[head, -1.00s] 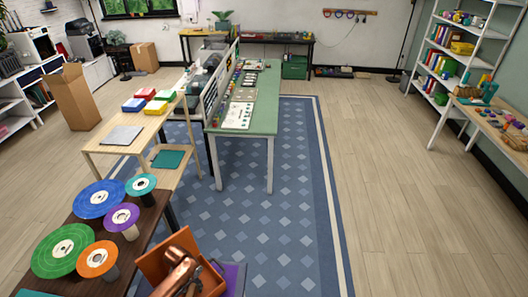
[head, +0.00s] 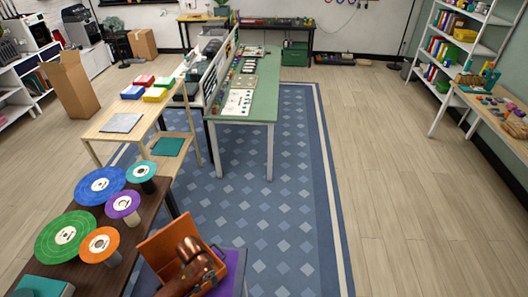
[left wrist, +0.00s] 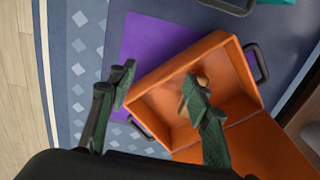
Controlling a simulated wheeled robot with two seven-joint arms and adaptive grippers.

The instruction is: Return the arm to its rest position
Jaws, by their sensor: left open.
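My left gripper (left wrist: 158,80) is open in the left wrist view, its two dark green fingers spread and nothing held between them. It is above an open orange box (left wrist: 180,105), with one finger in front of the box's interior and the other near its rim. A small tan thing (left wrist: 203,80) in the box is partly hidden by a finger. In the head view, my copper-coloured left arm reaches over the orange box (head: 160,246) at bottom centre and hides much of it. My right gripper is in neither view.
The box stands on a purple mat (head: 236,268). Left of it, a dark brown table (head: 147,228) bears several round coloured discs. A light wooden table (head: 100,133) and a green-topped table (head: 257,95) stand beyond. Open floor lies to the right.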

